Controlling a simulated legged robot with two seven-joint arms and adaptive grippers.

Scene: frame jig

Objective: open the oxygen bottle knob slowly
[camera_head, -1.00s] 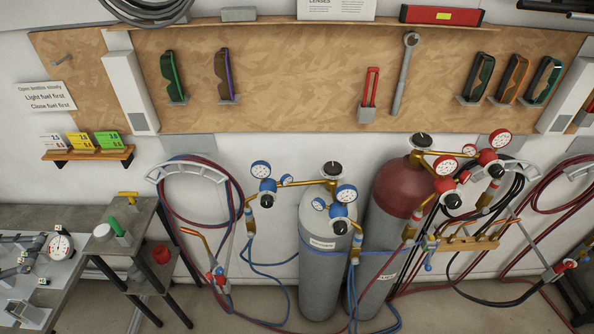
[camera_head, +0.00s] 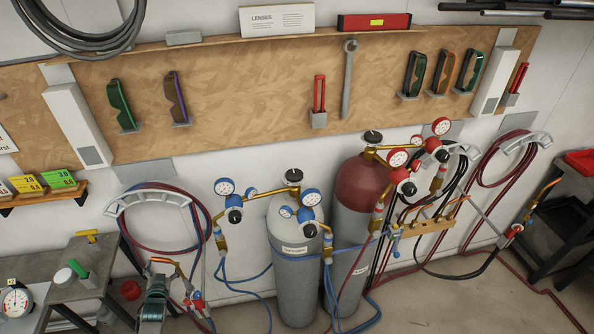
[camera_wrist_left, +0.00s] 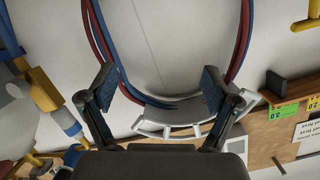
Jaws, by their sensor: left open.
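The oxygen bottle (camera_head: 294,265) is the grey cylinder with blue gauges, standing upright on the floor. Its black knob (camera_head: 293,176) is on top, above a brass valve. My left gripper (camera_head: 160,275) is at the lower left of the head view, in front of the hose rack and well apart from the knob. In the left wrist view its two fingers (camera_wrist_left: 160,95) are spread and empty, with a white hose rack (camera_wrist_left: 180,115) and red and blue hoses beyond them. My right gripper does not show.
A red-topped fuel bottle (camera_head: 362,185) stands close on the right of the oxygen bottle. Blue regulator gauges (camera_head: 224,187) and hoses crowd the front and left. A small bench (camera_head: 60,262) stands at the left. A torch rack (camera_head: 425,225) hangs at the right.

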